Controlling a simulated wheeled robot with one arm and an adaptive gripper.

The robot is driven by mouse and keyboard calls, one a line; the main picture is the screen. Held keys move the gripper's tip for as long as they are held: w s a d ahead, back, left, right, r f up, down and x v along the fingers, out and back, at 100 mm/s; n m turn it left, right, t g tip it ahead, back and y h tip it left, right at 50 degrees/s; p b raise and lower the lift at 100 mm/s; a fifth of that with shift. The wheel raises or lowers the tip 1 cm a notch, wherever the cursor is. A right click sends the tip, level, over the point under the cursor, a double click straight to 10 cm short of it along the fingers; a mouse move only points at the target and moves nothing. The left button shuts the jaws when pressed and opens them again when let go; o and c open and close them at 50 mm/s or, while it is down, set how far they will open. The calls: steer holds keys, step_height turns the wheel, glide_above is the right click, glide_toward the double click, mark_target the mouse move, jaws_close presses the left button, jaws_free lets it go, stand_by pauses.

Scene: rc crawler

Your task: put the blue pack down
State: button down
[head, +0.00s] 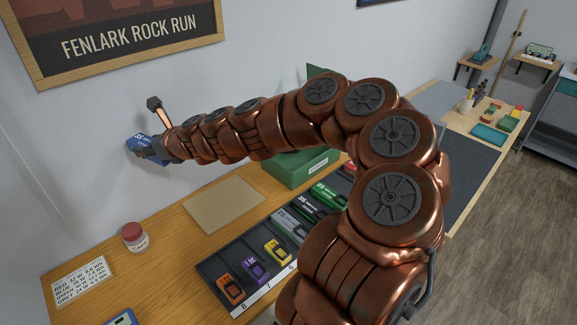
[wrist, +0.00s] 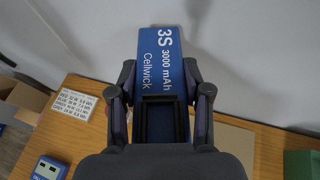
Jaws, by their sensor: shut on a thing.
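The blue pack (wrist: 161,68) is a flat block with white lettering, "3S 3000 mAh Cellwick". My gripper (wrist: 163,105) is shut on it, with one finger at each side in the wrist view. In the head view the blue pack (head: 139,142) shows at the far end of my arm. My gripper (head: 152,150) holds it raised near the wall, above the back of the wooden bench. The pack's underside is hidden.
On the bench (head: 165,258) are a tan mat (head: 222,205), a red-lidded jar (head: 134,238), a label card (head: 83,281) and a blue device (head: 122,318). A dark tray (head: 213,268) holds several coloured packs at the front. A green box (head: 290,172) stands behind my arm.

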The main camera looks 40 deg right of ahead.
steer(key=s+d+f+m+h+b, duration=0.1)
steer(key=s+d+f+b, duration=0.5)
steer(key=d, duration=0.5)
steer(key=s+d+f+m+h+b, duration=0.15)
steer(key=s+d+f+b, duration=0.25)
steer(key=s+d+b, duration=0.45)
steer(key=s+d+f+m+h+b, duration=0.15)
steer(key=s+d+f+b, duration=0.3)
steer(key=d, duration=0.75)
steer(key=shift+n+t, duration=0.3)
steer(key=shift+t, duration=0.1)
steer(key=shift+w+d+f+p, duration=0.15)
steer(key=shift+w+d+f, duration=0.75)
steer(key=shift+w+d, duration=1)
steer(key=shift+w+d+f+p, duration=0.2)
steer(key=shift+w+d+f, duration=0.65)
steer(key=shift+w+d, duration=1.1)
steer(key=shift+w+d+f+p, duration=0.15)
steer(key=shift+w+d+f, duration=0.95)
steer(key=shift+w, duration=1.35)
steer(key=shift+d+f, duration=0.2)
steer(key=shift+f, duration=0.2)
steer(key=c, duration=0.5)
jaws_free()
steer(key=shift+r, duration=0.1)
